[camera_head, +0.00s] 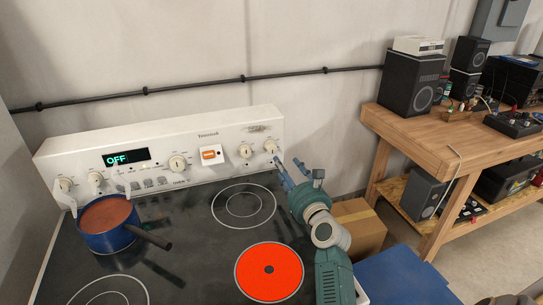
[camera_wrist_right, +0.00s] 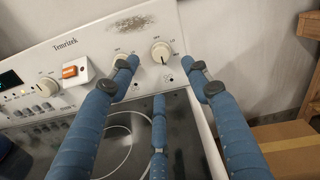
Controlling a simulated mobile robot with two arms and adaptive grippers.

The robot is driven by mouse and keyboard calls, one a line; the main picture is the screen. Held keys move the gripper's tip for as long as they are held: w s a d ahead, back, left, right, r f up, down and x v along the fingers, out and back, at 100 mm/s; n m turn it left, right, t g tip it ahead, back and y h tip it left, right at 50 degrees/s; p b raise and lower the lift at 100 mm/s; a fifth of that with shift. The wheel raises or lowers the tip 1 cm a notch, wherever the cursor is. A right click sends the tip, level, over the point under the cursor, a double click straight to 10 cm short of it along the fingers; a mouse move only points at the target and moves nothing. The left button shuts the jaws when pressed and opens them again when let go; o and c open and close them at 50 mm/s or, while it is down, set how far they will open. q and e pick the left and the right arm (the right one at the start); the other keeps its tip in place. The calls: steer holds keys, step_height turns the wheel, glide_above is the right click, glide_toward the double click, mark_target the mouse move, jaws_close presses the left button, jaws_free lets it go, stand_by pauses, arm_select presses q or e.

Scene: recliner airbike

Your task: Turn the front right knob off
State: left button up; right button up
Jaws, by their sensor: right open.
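The stove's back panel (camera_head: 110,152) carries several white knobs. The rightmost knob (camera_head: 270,146) is at the panel's right end; in the right wrist view this knob (camera_wrist_right: 161,52) shows between my fingertips, with its pointer line tilted. The front right burner (camera_head: 269,271) glows red-orange. My right gripper (camera_head: 287,166) is open and empty, its blue fingers reaching toward the panel just below and right of that knob. In the wrist view my right gripper (camera_wrist_right: 160,66) has its fingers spread to either side of the knob, apparently short of it. My left gripper is not in view.
A blue pot (camera_head: 106,228) with reddish contents stands on the left of the cooktop, handle pointing right. An orange-lit switch (camera_head: 209,153) sits mid-panel. A cardboard box (camera_head: 358,226) and a wooden workbench (camera_head: 455,140) with speakers stand at the right.

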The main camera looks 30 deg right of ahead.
mark_target(272, 150)
steer(key=shift+w+f, duration=0.3)
steer(key=shift+f, duration=0.15)
steer(key=w, duration=0.3)
steer(key=w+d, duration=0.1)
steer(key=w, duration=0.3)
steer(key=w+d, duration=0.1)
steer(key=w, duration=0.2)
steer(key=shift+w+d, duration=0.1)
steer(key=shift+w, duration=0.2)
steer(key=c, duration=1.1)
